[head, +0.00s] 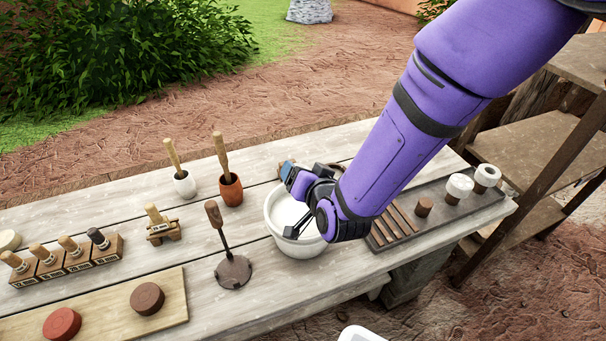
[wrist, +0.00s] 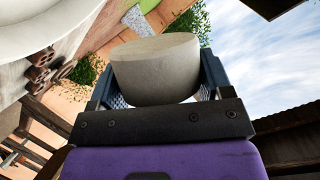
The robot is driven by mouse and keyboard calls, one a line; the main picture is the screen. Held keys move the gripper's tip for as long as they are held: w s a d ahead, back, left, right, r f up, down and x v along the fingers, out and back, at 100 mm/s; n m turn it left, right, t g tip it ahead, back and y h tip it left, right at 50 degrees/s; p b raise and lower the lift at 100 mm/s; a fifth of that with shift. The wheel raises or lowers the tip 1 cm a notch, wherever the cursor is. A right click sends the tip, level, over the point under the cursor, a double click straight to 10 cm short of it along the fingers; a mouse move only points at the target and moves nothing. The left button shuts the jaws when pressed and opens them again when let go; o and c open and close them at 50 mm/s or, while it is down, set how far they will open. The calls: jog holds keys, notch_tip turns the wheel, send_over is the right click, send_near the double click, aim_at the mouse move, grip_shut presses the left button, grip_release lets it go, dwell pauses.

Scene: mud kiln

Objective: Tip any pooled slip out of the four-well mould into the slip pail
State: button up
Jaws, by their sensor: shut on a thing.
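The slip pail (head: 297,248) is a white round tub near the middle of the bench, with pale liquid or a pale inside showing. My gripper (head: 291,176) is above the pail's far side, turned on its side. In the wrist view my gripper (wrist: 155,92) is shut on a pale grey, rounded block (wrist: 156,68), which looks to be the four-well mould. Its wells do not show, so I cannot tell whether slip is in it. The head view hides most of it behind my gripper. The pail's white rim (wrist: 35,28) fills the wrist view's upper left.
A dark tray (head: 445,217) with brown strips and two white-topped pots lies right of the pail. A round-footed tool (head: 233,270) stands to the left. White (head: 185,184) and orange (head: 231,189) pots hold wooden handles. Several stamps (head: 80,256) stand at far left.

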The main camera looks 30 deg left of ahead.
jog(key=m+y, duration=0.1)
jog(key=m, duration=0.2)
jog(key=shift+w+d+f+g+y, duration=0.1)
jog(key=shift+f+g+y, duration=0.05)
jog(key=shift+g+y, duration=0.2)
jog(key=m+y, duration=0.1)
jog(key=m, duration=0.2)
jog(key=shift+w+f+y, duration=0.1)
jog(key=shift+y, duration=0.25)
jog(key=m+y, duration=0.1)
jog(key=m, duration=0.3)
jog(key=shift+f+m+y, duration=0.15)
jog(key=shift+m+y, duration=0.15)
jog(key=shift+y, duration=0.1)
jog(key=shift+m+t+y, duration=0.4)
jog(key=shift+m+t, duration=0.25)
jog(key=shift+m, duration=0.75)
